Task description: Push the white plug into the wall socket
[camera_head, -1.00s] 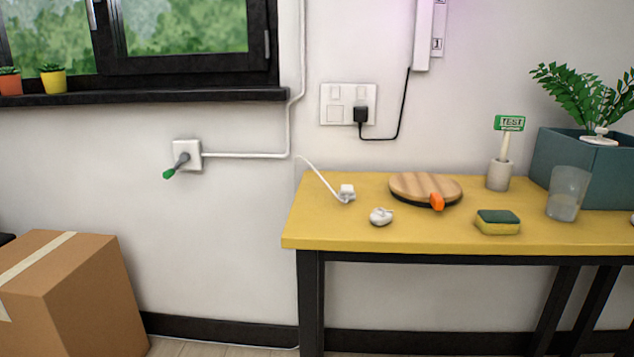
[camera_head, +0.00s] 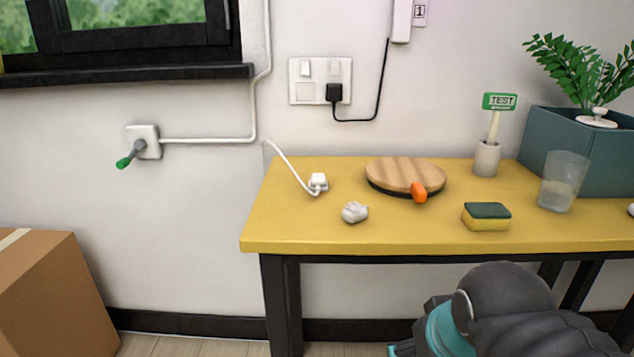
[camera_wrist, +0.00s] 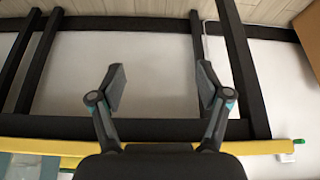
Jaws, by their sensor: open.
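The white plug (camera_head: 318,182) with its white cord lies on the left part of the yellow table (camera_head: 345,245). The wall socket (camera_head: 320,80) is a white plate above the table; a black plug (camera_head: 334,93) with a black cord sits in its lower right. Its lower left field looks free. My gripper (camera_wrist: 161,88) shows in the wrist view with its two fingers spread apart and nothing between them. It faces the table's dark legs and the wall below the tabletop. In the head view only part of my arm shows, low at the right, in front of the table.
A crumpled white lump (camera_head: 355,212) lies near the white plug. A round wooden board (camera_head: 405,174) with an orange piece, a sponge (camera_head: 486,217), a glass (camera_head: 563,182) and a planter (camera_head: 600,150) stand to the right. A cardboard box (camera_head: 50,290) is at the lower left.

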